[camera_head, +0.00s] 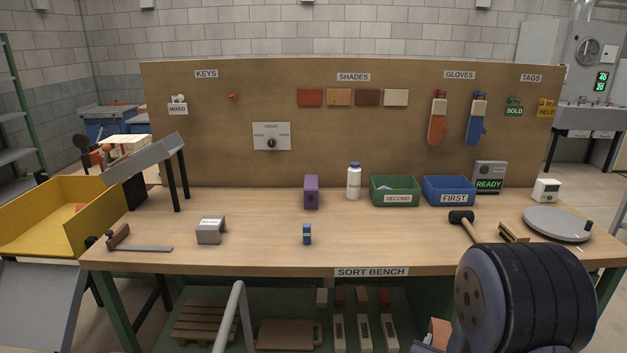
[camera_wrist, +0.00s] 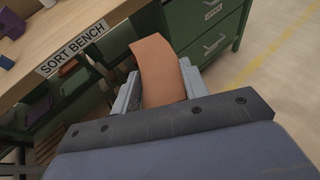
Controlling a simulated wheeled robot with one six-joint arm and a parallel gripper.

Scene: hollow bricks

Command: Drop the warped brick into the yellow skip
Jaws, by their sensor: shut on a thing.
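The warped brick (camera_wrist: 156,58) is orange-brown and visibly curved. In the wrist view it stands between the two grey fingers of my gripper (camera_wrist: 160,86), which is shut on it. In the head view a small part of the brick (camera_head: 438,329) shows low at the right, in front of the bench and below its top; my dark arm hides much of the gripper there. The yellow skip (camera_head: 40,222) stands at the far left, beyond the bench's left end. A small reddish piece (camera_head: 81,208) shows inside it.
The sort bench (camera_head: 265,250) lies between brick and skip. A sloped grey chute (camera_head: 145,157) on dark legs stands beside the skip. On the bench are a mallet (camera_head: 463,219), a turntable (camera_head: 556,224), a green bin (camera_head: 395,190) and a blue bin (camera_head: 449,190).

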